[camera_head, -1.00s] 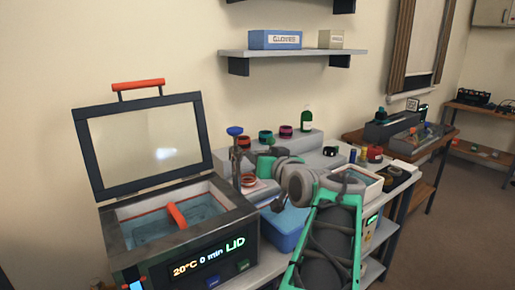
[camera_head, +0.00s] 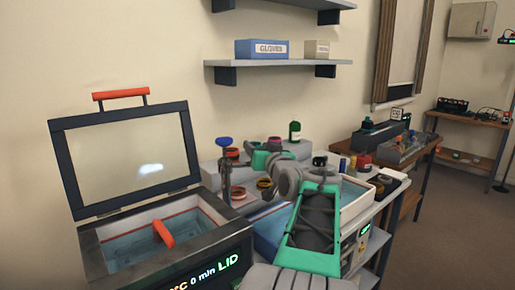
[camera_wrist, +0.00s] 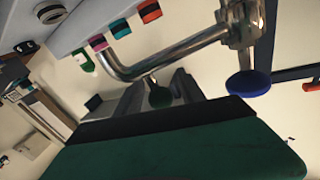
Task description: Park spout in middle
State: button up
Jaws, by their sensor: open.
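The chrome spout (camera_wrist: 175,52) crosses the upper wrist view as a bent tube. It runs from a valve body at upper right and curves upward at its left end. A blue round knob (camera_wrist: 248,83) sits by the valve; in the head view the knob (camera_head: 223,141) tops the tap post (camera_head: 226,168), right of the open bath. My gripper (camera_wrist: 160,88) is open, its two dark fingers pointing at the middle of the tube. Whether they straddle or touch the tube I cannot tell. In the head view my gripper (camera_head: 256,160) is beside the tap, and my wrist hides much of the spout.
An open-lidded bath (camera_head: 95,255) with a red handle (camera_head: 163,234) inside stands at left. Several colored rings sit on the grey step (camera_head: 215,172) behind. A green bottle (camera_head: 295,131) stands at the back. A white-rimmed tray (camera_head: 365,188) lies right of my arm. Shelves hang above.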

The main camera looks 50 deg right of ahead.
grip_shut()
dwell(0.3)
dwell(1.1)
